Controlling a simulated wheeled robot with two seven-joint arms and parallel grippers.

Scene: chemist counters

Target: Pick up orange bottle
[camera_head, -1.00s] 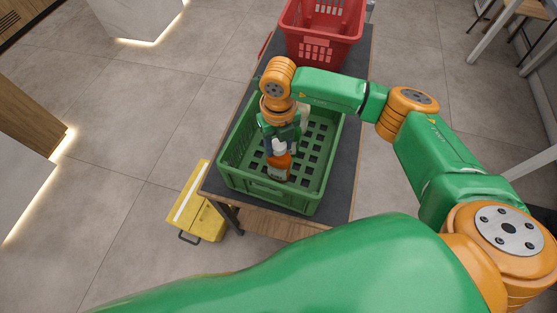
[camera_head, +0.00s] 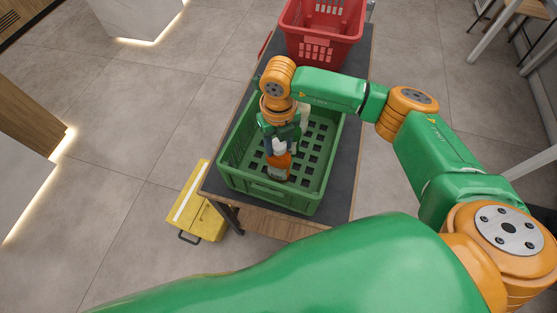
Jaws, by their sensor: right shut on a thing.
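An orange bottle (camera_head: 279,161) with a white top is inside the green crate (camera_head: 262,187), toward its near side. My right gripper (camera_head: 279,147) reaches down into the crate from above and is shut on the bottle near its white top. The fingers partly hide the bottle's upper part. I cannot tell whether the bottle touches the crate floor. My left gripper is not in view.
The green crate stands on a dark-topped table (camera_head: 341,190). A whitish item (camera_head: 303,114) is in the crate behind my right gripper. A red basket (camera_head: 322,30) stands at the table's far end. A yellow box (camera_head: 198,207) is on the floor at the left.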

